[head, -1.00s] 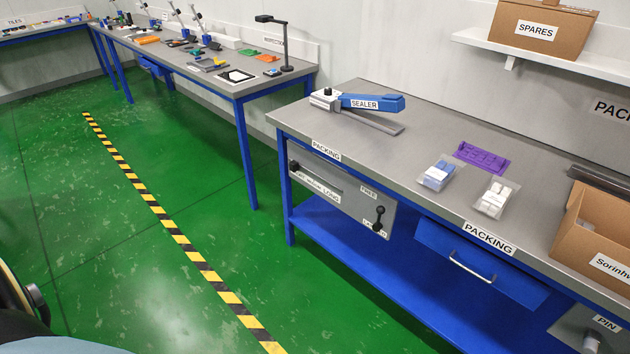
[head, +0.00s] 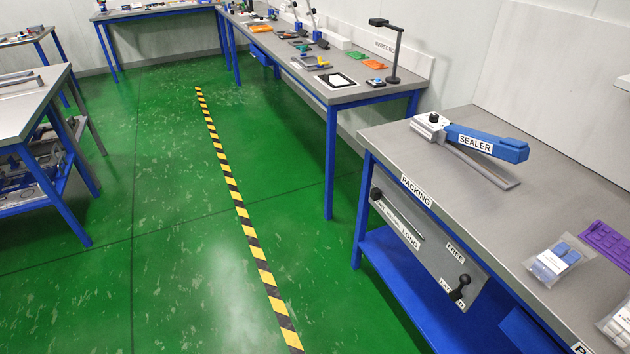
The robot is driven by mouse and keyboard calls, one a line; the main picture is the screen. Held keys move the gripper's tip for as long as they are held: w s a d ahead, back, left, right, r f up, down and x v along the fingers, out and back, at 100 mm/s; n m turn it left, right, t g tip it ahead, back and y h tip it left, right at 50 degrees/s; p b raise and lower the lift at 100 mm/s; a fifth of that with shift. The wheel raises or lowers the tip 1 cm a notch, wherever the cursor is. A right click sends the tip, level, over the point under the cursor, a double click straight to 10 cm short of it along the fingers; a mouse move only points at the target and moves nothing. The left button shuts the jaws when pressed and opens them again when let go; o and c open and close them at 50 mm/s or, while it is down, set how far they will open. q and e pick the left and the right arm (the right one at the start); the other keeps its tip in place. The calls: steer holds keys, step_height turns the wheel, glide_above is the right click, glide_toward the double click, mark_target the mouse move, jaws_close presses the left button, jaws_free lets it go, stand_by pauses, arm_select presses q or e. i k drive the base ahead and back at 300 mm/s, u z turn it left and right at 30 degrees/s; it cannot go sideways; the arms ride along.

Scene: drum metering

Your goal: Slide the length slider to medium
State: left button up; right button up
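The length slider's black knob (head: 376,194) sits at the left end of a slot in the grey panel (head: 432,252) on the front of the packing bench. A label under the slot ends in LONG (head: 407,240); the rest of its lettering is too small to read surely. On the same panel, right of the slot, is a black lever (head: 460,288) near a label reading FREE (head: 456,250). A second label there is partly covered by the lever. Neither of my grippers shows in the head view.
The packing bench (head: 400,150) carries a blue-handled sealer (head: 480,140), bagged parts (head: 558,260) and a purple tray (head: 608,240). An inspection bench (head: 345,92) stands behind. Green floor (head: 200,270) with a yellow-black stripe (head: 240,210) is open to the left.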

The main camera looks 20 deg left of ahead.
mark_target(375, 194)
steer(key=u, duration=0.25)
steer(key=i, duration=0.9)
steer(key=z, duration=0.75)
steer(key=i, duration=0.5)
steer(key=z, duration=0.45)
